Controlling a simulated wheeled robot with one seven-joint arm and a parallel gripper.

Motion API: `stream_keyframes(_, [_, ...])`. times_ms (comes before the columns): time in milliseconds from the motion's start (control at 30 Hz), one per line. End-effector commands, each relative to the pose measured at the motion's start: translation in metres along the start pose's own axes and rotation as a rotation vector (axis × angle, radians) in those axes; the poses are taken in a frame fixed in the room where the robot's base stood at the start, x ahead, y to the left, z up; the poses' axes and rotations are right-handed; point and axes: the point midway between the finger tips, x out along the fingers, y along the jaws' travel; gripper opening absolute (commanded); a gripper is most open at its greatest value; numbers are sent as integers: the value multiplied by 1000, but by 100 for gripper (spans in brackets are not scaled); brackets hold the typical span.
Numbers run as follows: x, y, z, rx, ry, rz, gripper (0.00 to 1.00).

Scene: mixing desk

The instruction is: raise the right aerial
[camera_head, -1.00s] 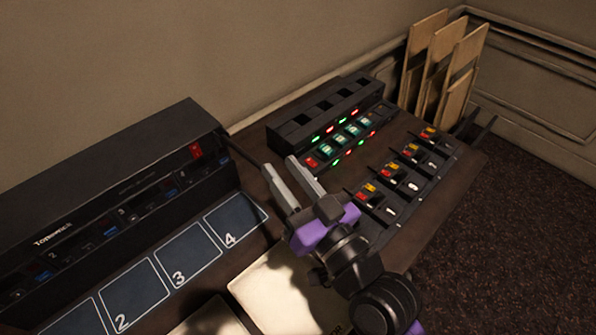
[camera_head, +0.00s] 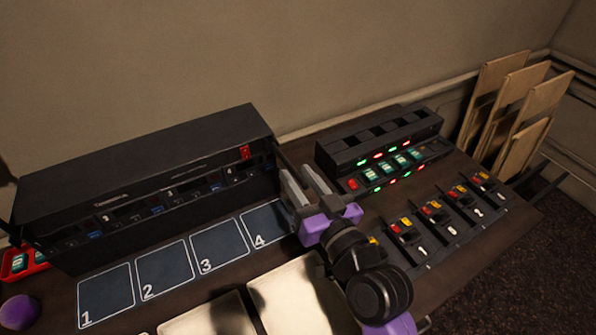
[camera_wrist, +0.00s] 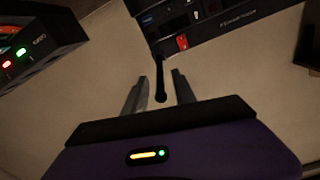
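The right aerial (camera_wrist: 161,80) is a thin black rod at the right end of the long black unit (camera_head: 150,185). In the wrist view it runs from the unit's corner to a rounded tip. My gripper (camera_wrist: 160,76) is open, with one finger on each side of the rod and a visible gap to each. In the head view my gripper (camera_head: 297,174) is just right of the unit's right end, above the desk near square 4. There the aerial is dark and mostly lost against the unit and fingers.
A black console with lit buttons (camera_head: 380,150) stands right of my gripper, and a row of switch modules (camera_head: 450,217) lies in front of it. Wooden boards (camera_head: 510,110) lean at the back right. A purple ball (camera_head: 19,312) and red tray (camera_head: 22,262) are at the left.

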Motion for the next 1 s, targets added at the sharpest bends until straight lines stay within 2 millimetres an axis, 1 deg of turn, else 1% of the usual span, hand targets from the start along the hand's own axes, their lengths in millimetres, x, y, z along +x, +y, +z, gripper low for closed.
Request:
stream_keyframes(100, [8,0,-1,0,1,0,33])
stream_keyframes(367, [9,0,0,0,1,1,33])
stream_keyframes(400, [9,0,0,0,1,1,31])
stream_keyframes(467, [9,0,0,0,1,1,19])
stream_keyframes(500, [9,0,0,0,1,1,11])
stream_keyframes(567, [9,0,0,0,1,1,0])
stream_keyframes(1000, [9,0,0,0,1,1,0])
